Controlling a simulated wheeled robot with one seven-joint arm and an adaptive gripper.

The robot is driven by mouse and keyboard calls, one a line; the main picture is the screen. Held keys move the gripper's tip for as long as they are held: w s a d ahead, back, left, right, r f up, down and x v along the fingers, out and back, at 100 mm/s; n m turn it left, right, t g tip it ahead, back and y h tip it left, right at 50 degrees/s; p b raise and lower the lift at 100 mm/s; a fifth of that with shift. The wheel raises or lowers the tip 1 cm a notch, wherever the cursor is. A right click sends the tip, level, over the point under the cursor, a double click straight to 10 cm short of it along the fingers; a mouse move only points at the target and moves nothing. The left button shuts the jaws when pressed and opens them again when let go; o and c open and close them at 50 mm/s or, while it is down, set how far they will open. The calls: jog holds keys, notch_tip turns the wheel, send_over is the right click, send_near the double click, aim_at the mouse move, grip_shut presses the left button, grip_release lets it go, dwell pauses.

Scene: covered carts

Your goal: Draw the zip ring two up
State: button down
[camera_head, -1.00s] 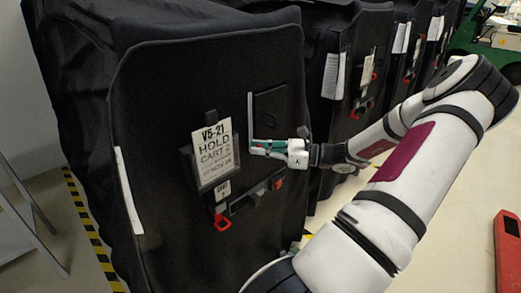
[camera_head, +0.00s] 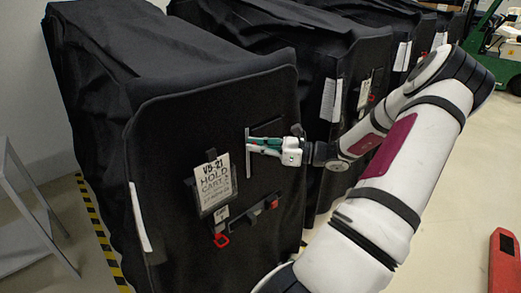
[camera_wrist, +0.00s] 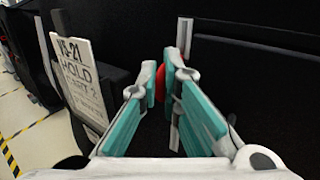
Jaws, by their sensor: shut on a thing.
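The black cart cover (camera_head: 160,130) has a pale upright zip strip (camera_head: 249,163) on its front panel. My gripper (camera_head: 249,145) is at this strip, with some strip showing above and below its fingertips. In the wrist view my gripper (camera_wrist: 162,84) is shut on a red zip ring (camera_wrist: 160,82). The ring shows as a small red patch between the teal fingers, and the fingers hide most of it.
A hold sign (camera_head: 215,185) hangs left of my gripper, with a red loop (camera_head: 221,240) below it. A dark latch bar (camera_head: 254,217) sits below my gripper. More covered carts (camera_head: 345,60) stand to the right. A grey stand (camera_head: 35,220) is at the left.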

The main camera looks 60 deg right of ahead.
jog(key=shift+r+p, duration=0.8)
jog(key=shift+r, duration=0.55)
jog(key=c, duration=2)
grip_release()
jog(key=v, duration=1.2)
jog(key=shift+w, duration=0.1)
